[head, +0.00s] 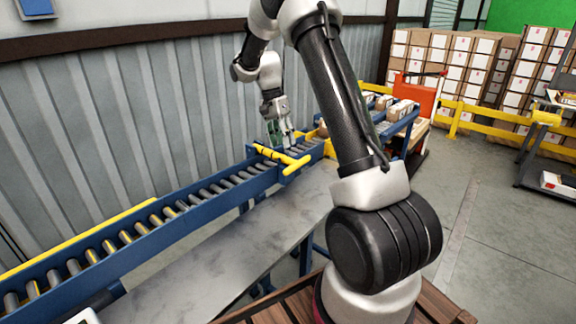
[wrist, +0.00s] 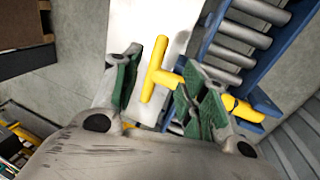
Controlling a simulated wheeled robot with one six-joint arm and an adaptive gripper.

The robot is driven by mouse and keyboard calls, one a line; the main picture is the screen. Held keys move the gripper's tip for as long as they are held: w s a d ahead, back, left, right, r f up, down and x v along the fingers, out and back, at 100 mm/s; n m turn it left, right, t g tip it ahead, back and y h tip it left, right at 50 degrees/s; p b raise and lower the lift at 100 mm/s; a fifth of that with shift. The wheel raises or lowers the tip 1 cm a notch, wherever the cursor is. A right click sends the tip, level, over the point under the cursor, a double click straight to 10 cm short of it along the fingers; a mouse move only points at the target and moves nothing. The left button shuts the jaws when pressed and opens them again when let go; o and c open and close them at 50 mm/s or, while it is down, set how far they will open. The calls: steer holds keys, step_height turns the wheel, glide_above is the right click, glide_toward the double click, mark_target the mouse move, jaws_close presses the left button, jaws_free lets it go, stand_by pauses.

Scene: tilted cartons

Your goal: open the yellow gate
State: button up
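The yellow gate (head: 284,157) is a bar lying across the blue roller conveyor, with a T-shaped handle at its near end. My gripper (head: 282,138) is just above it in the head view. In the wrist view my gripper (wrist: 162,88) is open, its green-padded fingers spread apart. The handle's yellow crossbar (wrist: 154,70) shows between the fingers. The gate's stem passes behind the right finger and comes out beyond it. I cannot tell whether a finger touches it. Nothing is held.
The blue roller conveyor (head: 140,237) runs along a corrugated wall. A grey metal surface (head: 235,240) lies beside it. Cartons (head: 402,108) sit on the conveyor's far part, near an orange machine (head: 424,100). Stacked cartons and a yellow rail (head: 490,115) stand behind.

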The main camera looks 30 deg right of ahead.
mark_target(289, 167)
steer(key=shift+t+y, duration=0.3)
steer(key=shift+t, duration=0.5)
steer(key=s+f, duration=0.1)
steer(key=f, duration=0.3)
steer(key=s+d+f, duration=0.1)
steer(key=f, duration=0.2)
steer(key=shift+s, duration=0.35)
steer(key=shift+f+t, duration=0.4)
steer(key=shift+f, duration=0.2)
